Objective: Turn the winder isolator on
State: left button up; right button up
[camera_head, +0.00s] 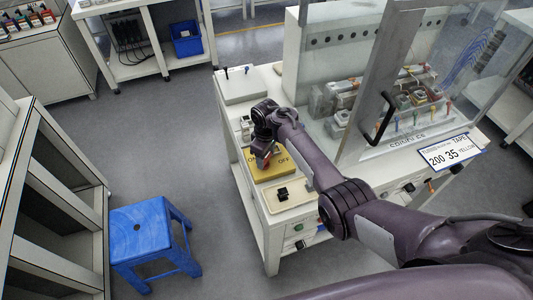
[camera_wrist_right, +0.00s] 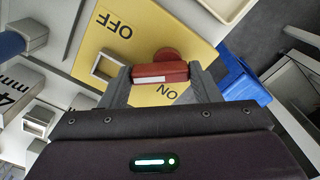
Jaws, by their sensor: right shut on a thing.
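The isolator is a yellow plate (camera_head: 270,173) marked ON and OFF, on top of the white machine bench. My right gripper (camera_wrist_right: 160,78) is shut on the handle. In the head view my right gripper (camera_head: 263,150) partly hides the red handle (camera_head: 265,158). My left gripper is not in view.
A cream panel with a black switch (camera_head: 283,194) sits beside the yellow plate. A clear-walled enclosure (camera_head: 340,60) with a black door handle (camera_head: 381,118) stands right of the arm. A blue stool (camera_head: 140,230) is on the floor at left. A square metal frame (camera_wrist_right: 108,66) is near the gripper.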

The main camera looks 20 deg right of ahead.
jog(key=n, duration=0.4)
jog(key=shift+w+a+n, duration=0.1)
jog(key=shift+w+n, duration=0.05)
jog(key=shift+n, duration=0.15)
jog(key=n, duration=0.5)
jog(key=shift+a, duration=0.25)
jog(key=shift+n, duration=0.3)
jog(key=o, duration=1)
notch_tip(320, 180, up, 8)
jog(key=shift+f+p, duration=0.15)
jog(key=shift+p, duration=0.45)
jog(key=shift+f, duration=0.1)
